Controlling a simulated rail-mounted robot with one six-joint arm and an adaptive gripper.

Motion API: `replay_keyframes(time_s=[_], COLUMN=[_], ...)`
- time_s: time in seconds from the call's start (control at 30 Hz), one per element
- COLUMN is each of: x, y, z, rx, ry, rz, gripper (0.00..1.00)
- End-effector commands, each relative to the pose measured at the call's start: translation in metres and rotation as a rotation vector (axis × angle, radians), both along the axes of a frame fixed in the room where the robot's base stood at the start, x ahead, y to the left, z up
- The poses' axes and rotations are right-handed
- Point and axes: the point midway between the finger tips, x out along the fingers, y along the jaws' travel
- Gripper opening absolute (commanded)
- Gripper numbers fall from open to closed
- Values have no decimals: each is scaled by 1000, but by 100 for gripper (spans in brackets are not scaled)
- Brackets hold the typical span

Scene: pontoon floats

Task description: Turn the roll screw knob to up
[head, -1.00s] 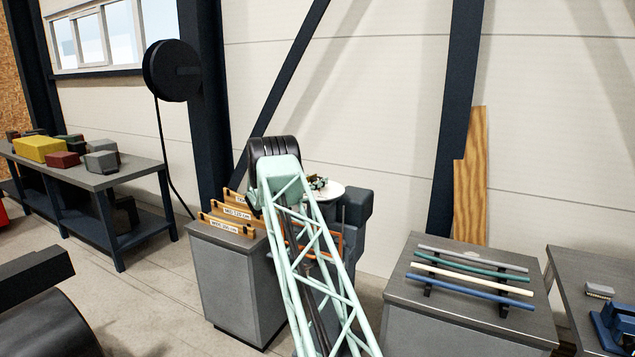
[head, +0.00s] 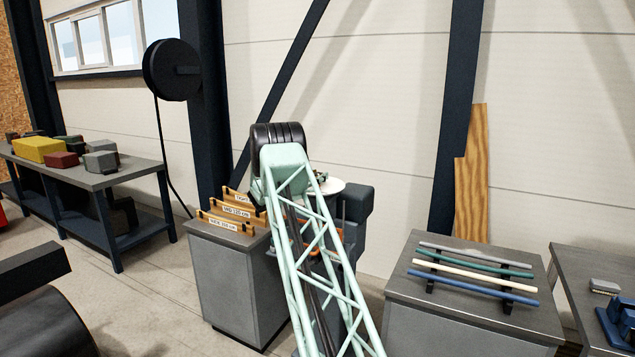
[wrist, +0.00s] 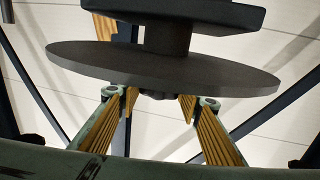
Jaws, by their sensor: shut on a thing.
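In the wrist view, my gripper (wrist: 158,103) points up at the underside of a wide dark grey disc (wrist: 100,62). Its two ribbed, yellowish-lined fingers stand apart. They are shut on a small dark knob (wrist: 157,95) under the disc's middle, which I take for the roll screw knob. The fingertips partly hide it, and no up mark shows, so its turn cannot be read. A dark block sits above the disc on a thick stem. In the head view, my pale green lattice arm hides the gripper and knob; a white round plate (head: 331,186) shows just behind the arm.
A grey cabinet (head: 228,285) with labelled wooden racks (head: 228,222) stands left of my arm. A right-hand cabinet (head: 470,325) holds several coloured rods (head: 475,272). A dark blue-grey housing (head: 358,210) stands close behind my arm. A bench with boxes is at far left.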

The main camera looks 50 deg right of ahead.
Motion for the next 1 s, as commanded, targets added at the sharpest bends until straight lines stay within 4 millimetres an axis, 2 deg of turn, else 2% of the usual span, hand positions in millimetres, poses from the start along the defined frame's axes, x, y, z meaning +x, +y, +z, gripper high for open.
replay_keyframes(time_s=[1.0], x=[-1], y=[0], z=[-2], rx=[-2], ry=[-1], rz=[129], gripper=[22])
